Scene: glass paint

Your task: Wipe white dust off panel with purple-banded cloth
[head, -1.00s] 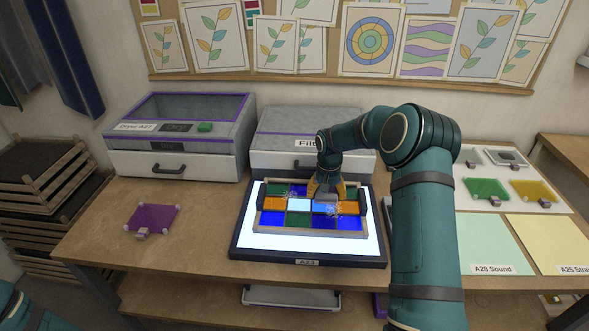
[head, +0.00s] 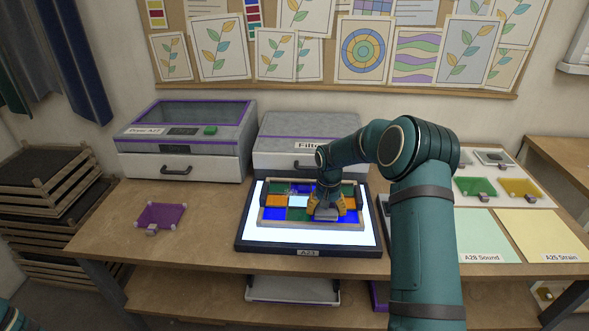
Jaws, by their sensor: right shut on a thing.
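The panel (head: 271,227) is a wooden-framed grid of blue, green, orange and pale glass cells. My right gripper (head: 326,214), with yellow fingers, is over the right-hand part of the panel. It is shut on a small grey pad (head: 326,213), apparently the cloth; no purple band can be made out. The pad is low at the glass; contact is unclear. Faint white specks show near the panel's back left; the gripper hides cells beneath it. My left gripper is out of view.
A purple glass piece (head: 161,215) lies on the bench at left. A dryer (head: 187,140) and a filter box (head: 303,150) stand behind. Green glass (head: 475,187), yellow glass (head: 521,189) and coloured sheets lie at right. Bench is clear between the purple piece and the light table.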

